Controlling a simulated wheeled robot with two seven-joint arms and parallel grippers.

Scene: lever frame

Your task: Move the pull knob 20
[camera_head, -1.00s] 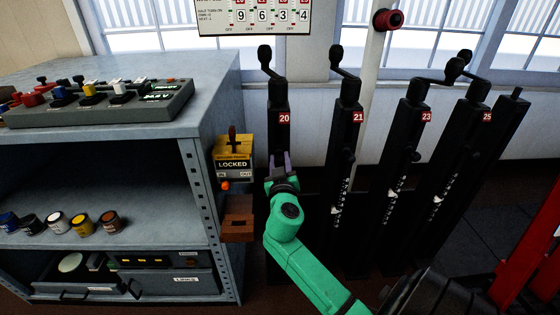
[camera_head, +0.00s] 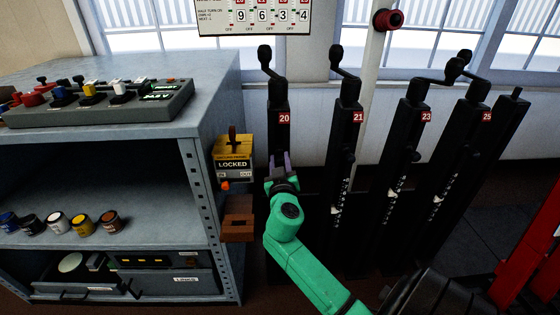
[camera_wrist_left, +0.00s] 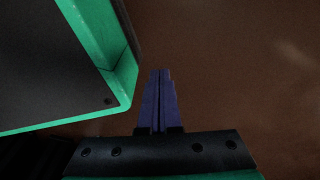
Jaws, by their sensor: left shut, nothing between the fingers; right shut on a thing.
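The black lever post (camera_head: 279,105) with the red number 20 plate (camera_head: 284,118) stands left-most in the lever row in the head view. A crank with a dark knob tops it. My right gripper (camera_head: 281,157) is at the front of this post, below the number plate. It is shut on what I take to be pull knob 20, which the fingers and wrist hide. My left gripper shows only in the left wrist view (camera_wrist_left: 158,80). Its purple fingers are closed together with nothing between them, above a plain brown surface.
A yellow box marked LOCKED (camera_head: 233,160) sits just left of post 20. The grey shelf (camera_head: 150,150) with a switch panel (camera_head: 100,105) fills the left. Posts 21 (camera_head: 345,130), 23 (camera_head: 408,130) and 25 (camera_head: 470,130) stand close on the right.

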